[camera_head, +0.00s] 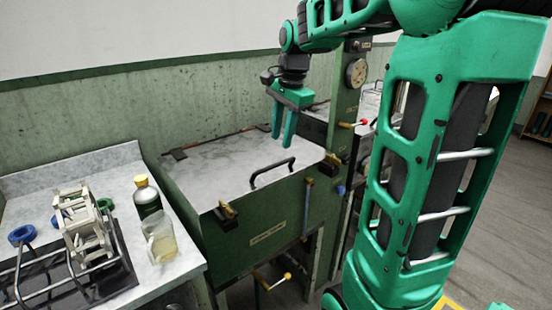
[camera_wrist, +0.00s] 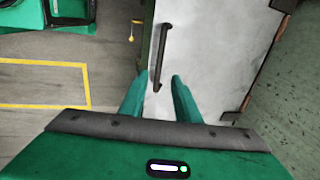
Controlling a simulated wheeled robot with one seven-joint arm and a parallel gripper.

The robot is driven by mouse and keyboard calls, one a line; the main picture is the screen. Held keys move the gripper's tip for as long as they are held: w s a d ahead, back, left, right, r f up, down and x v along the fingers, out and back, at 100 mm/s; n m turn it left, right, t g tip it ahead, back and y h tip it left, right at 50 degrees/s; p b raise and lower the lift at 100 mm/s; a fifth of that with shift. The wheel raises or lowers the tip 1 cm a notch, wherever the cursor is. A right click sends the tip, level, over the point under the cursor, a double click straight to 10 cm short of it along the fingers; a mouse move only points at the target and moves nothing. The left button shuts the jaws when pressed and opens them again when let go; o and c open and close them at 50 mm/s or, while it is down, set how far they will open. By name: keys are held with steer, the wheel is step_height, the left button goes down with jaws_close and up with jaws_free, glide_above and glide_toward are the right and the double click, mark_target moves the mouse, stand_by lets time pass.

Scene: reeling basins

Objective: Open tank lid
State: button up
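The tank lid (camera_head: 225,165) is a pale grey, stained metal sheet lying flat and shut on a green tank (camera_head: 265,230). A black bar handle (camera_head: 271,172) stands along its front edge. Brass latches sit at the front left (camera_head: 227,210) and front right (camera_head: 331,160). My gripper (camera_head: 284,142) points down above the lid, behind the handle and apart from it. In the wrist view its two green fingers (camera_wrist: 158,82) are parted with nothing between them, and the handle (camera_wrist: 160,55) lies just beyond the fingertips. The lid's hinges are at the wall side.
A marble-topped counter (camera_head: 185,262) stands left of the tank with a dark bottle (camera_head: 147,198), a glass jug (camera_head: 160,238) and a reel frame (camera_head: 85,228). A green column with a gauge (camera_head: 356,72) rises at the tank's right. A yellow-knobbed lever (camera_head: 275,281) projects from the lower front.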

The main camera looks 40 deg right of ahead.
mark_target(278, 164)
steer(key=f, duration=0.2)
steer(key=w+f, duration=0.1)
steer(key=f, duration=0.5)
steer(key=shift+w+f, duration=0.1)
steer(key=shift+w, duration=0.2)
steer(key=shift+c, duration=0.2)
steer(key=shift+a, duration=0.1)
jaws_close()
